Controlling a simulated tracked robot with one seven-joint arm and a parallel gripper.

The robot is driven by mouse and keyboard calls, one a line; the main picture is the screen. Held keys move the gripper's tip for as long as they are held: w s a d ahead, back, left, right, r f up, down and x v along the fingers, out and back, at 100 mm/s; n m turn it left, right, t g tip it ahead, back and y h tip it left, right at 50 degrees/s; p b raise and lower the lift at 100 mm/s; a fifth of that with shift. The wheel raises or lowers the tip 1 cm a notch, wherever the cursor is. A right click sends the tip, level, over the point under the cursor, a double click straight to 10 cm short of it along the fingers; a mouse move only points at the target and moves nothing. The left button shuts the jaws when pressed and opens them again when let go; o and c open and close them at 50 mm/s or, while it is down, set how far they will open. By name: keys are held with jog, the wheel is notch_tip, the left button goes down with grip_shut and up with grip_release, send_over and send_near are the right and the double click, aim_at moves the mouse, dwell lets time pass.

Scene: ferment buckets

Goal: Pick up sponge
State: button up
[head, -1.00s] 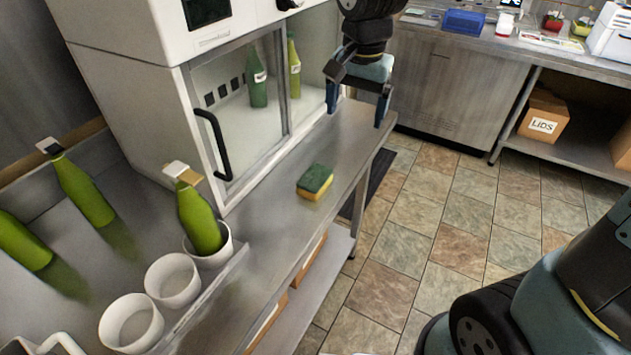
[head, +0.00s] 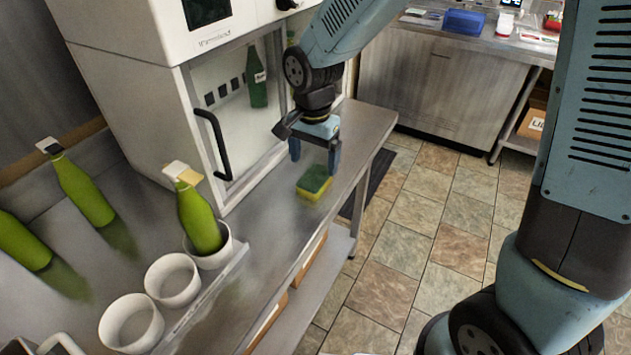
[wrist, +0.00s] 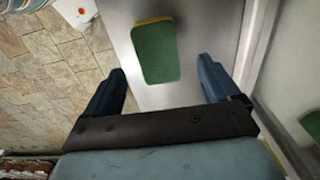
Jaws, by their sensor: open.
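The sponge (head: 314,182) is a green and yellow block lying green side up on the steel counter (head: 262,207), near its front edge. In the wrist view the sponge (wrist: 156,52) lies beyond the fingertips, roughly between the lines of the two fingers. My gripper (head: 315,165) is open and empty, with its two blue fingers pointing down just above and behind the sponge. In the wrist view the gripper (wrist: 162,80) has its fingers wide apart, and they do not touch the sponge.
A white cabinet (head: 140,75) with a glass door and black handle (head: 215,145) stands beside the sponge. Several green bottles (head: 84,192) and white cups (head: 172,280) are at the left. Tiled floor (head: 400,240) lies right of the counter edge.

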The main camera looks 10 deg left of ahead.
aim_at(315, 176)
jog(key=shift+d+f, duration=0.15)
jog(key=shift+f, duration=2.8)
jog(key=shift+c, duration=0.3)
jog(key=c, duration=1.1)
jog(key=shift+o, duration=0.2)
jog(key=shift+r, duration=0.45)
notch_tip(315, 176, up, 3)
jog(key=shift+f, duration=0.15)
jog(key=s+d+r, duration=0.7)
jog(key=s+r, duration=0.2)
jog(key=s, duration=0.3)
jog(key=shift+d+r, duration=0.15)
jog(key=shift+r, duration=0.1)
